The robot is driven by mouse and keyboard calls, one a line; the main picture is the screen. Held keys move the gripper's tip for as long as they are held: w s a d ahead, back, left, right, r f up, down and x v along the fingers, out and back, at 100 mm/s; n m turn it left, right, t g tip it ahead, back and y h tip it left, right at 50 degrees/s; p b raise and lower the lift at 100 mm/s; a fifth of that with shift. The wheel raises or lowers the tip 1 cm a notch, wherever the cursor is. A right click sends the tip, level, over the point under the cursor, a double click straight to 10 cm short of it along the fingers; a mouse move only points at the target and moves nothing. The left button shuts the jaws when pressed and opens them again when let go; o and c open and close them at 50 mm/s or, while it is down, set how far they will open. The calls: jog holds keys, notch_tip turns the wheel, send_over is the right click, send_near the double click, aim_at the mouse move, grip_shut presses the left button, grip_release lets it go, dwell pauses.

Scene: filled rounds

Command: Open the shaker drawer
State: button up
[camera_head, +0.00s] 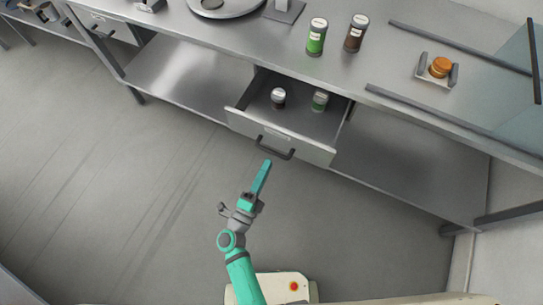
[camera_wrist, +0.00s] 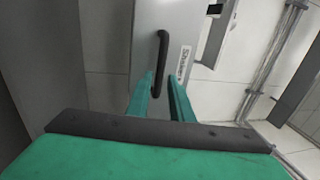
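The shaker drawer (camera_head: 305,148) is pulled out from under the steel counter. Its dark bar handle (camera_head: 276,153) is on the front panel, and the handle also shows in the wrist view (camera_wrist: 163,55) beside a printed label (camera_wrist: 184,62). Inside stand a dark-filled shaker (camera_head: 278,98) and a green-filled shaker (camera_head: 320,101). My gripper (camera_head: 266,165) is just in front of the handle. In the wrist view its two teal fingers (camera_wrist: 161,92) are apart, with the lower end of the handle in line with the gap. Whether they touch the handle is unclear.
On the counter (camera_head: 260,35) stand a green jar (camera_head: 317,37), a brown jar (camera_head: 355,33) and a small tray (camera_head: 436,82) with orange rounds (camera_head: 441,67). A glass panel (camera_head: 510,70) is at right. A lower shelf (camera_head: 400,165) runs beneath. The floor (camera_head: 130,200) at left is clear.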

jog(key=v, duration=0.5)
dwell(0.5)
jog(key=s+d+r+n+g+y, duration=0.1)
jog(key=s+r+n+y, duration=0.3)
jog(key=s+n, duration=0.5)
jog(key=s+d+r+n+g+y, duration=0.1)
jog(key=s+r+n+y, duration=0.4)
jog(key=n, duration=0.9)
jog(key=s+d+r, duration=0.1)
jog(key=s+r, duration=0.1)
jog(key=s, duration=0.2)
jog(key=shift+g, duration=0.4)
jog(key=shift+d, duration=0.1)
dwell(2.5)
